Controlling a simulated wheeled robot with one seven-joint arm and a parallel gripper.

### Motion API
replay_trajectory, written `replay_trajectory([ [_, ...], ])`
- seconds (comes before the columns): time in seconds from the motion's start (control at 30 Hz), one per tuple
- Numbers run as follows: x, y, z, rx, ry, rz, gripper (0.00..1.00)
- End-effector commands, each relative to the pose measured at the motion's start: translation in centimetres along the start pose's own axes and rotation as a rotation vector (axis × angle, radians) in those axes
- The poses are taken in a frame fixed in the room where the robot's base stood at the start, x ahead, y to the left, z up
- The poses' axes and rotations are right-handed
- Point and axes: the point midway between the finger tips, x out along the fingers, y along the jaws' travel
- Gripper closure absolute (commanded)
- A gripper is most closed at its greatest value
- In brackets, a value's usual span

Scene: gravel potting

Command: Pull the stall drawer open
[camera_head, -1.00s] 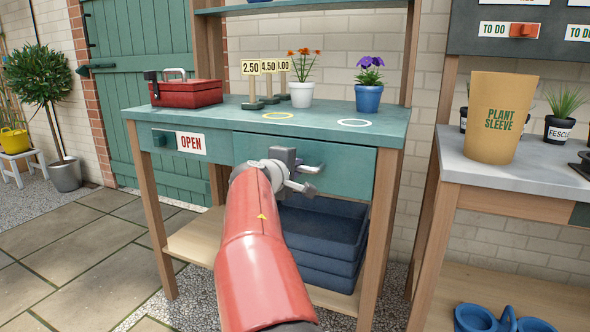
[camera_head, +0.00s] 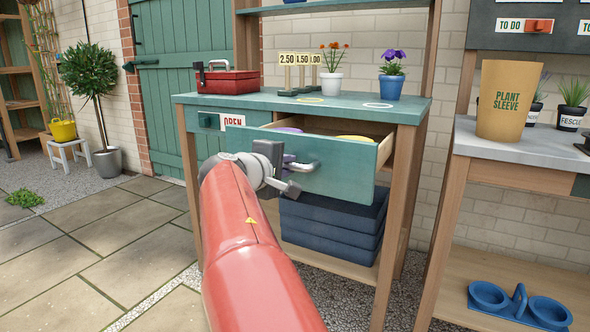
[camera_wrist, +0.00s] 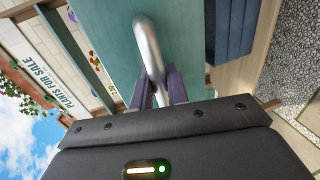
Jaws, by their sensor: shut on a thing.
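The stall drawer (camera_head: 345,172) is a teal front with wooden sides, pulled partway out of the stall. Something purple and something yellow show inside it; most of its inside is hidden. Its handle is a silver bar (camera_head: 303,167). In the wrist view, the purple fingers (camera_wrist: 160,88) are shut on the silver handle (camera_wrist: 149,48).
The stall top (camera_head: 240,102) holds a red toolbox (camera_head: 232,83), price signs and two potted flowers. Blue crates (camera_head: 330,225) sit on the shelf below the drawer. A grey bench (camera_head: 478,142) with a plant sleeve (camera_head: 506,100) stands at right. Paving at left is clear.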

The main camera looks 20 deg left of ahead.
Motion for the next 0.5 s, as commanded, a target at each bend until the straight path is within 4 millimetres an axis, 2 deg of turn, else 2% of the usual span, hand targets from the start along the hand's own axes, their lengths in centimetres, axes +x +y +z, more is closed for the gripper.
replay_trajectory([
  [0.5,-0.81,-0.25,0.11,-0.001,-0.005,-0.002,1.0],
])
